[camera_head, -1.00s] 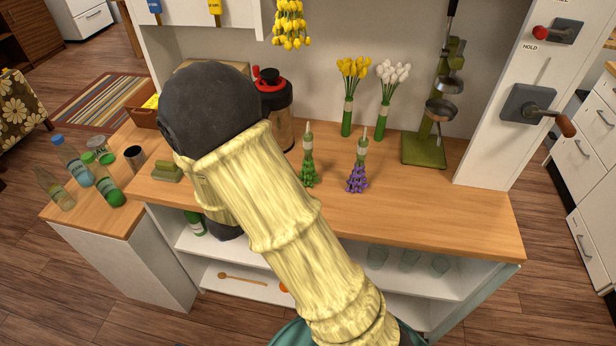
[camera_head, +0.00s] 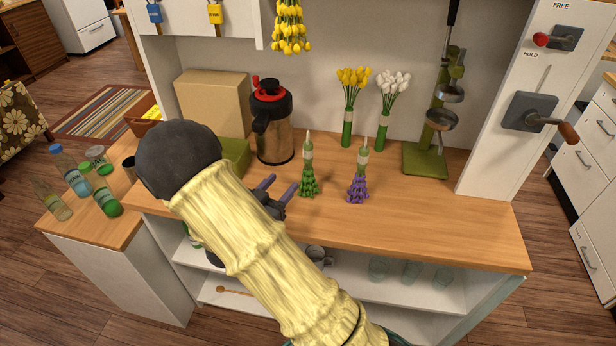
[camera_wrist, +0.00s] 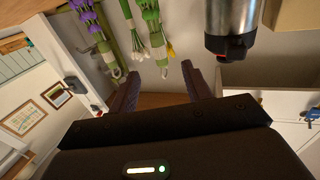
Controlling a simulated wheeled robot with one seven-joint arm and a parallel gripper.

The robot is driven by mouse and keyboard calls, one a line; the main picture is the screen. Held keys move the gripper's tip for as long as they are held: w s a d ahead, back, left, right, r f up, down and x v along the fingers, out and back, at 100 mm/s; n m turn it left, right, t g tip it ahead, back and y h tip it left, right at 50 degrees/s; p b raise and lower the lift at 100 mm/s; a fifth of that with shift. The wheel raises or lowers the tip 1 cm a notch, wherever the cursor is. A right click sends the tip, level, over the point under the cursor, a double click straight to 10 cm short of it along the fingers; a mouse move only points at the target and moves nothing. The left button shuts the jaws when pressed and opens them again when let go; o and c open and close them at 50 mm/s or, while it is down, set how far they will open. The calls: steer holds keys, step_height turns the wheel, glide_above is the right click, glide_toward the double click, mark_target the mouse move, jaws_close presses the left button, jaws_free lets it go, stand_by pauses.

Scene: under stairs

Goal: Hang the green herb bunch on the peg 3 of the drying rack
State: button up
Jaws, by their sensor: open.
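The green herb bunch (camera_head: 309,178) is on the wooden worktop, its leafy end toward the front and its pale wrap and loop at the far end. My gripper (camera_head: 277,187) is open and empty just left of it, apart from it. In the wrist view, the bunch (camera_wrist: 151,17) shows beyond the open fingers of my gripper (camera_wrist: 160,78), its wrap and loop toward them. A yellow bunch (camera_head: 290,27) hangs head down at the top of the head view. What it hangs from, and peg 3 of the drying rack, are out of view.
A purple bunch (camera_head: 357,186) lies close right of the green one. Yellow flowers (camera_head: 348,110) and white flowers (camera_head: 387,105) are behind. A steel flask (camera_head: 273,130) and a cardboard box (camera_head: 214,100) are at back left, a green stand (camera_head: 425,160) at right. The front-right worktop is clear.

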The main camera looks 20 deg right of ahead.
mark_target(305, 159)
steer(key=p+x, duration=0.2)
steer(key=x, duration=0.6)
steer(key=shift+w+d, duration=0.15)
steer(key=p+x, duration=0.2)
steer(key=x, duration=0.3)
steer(key=shift+d, duration=0.2)
jaws_close()
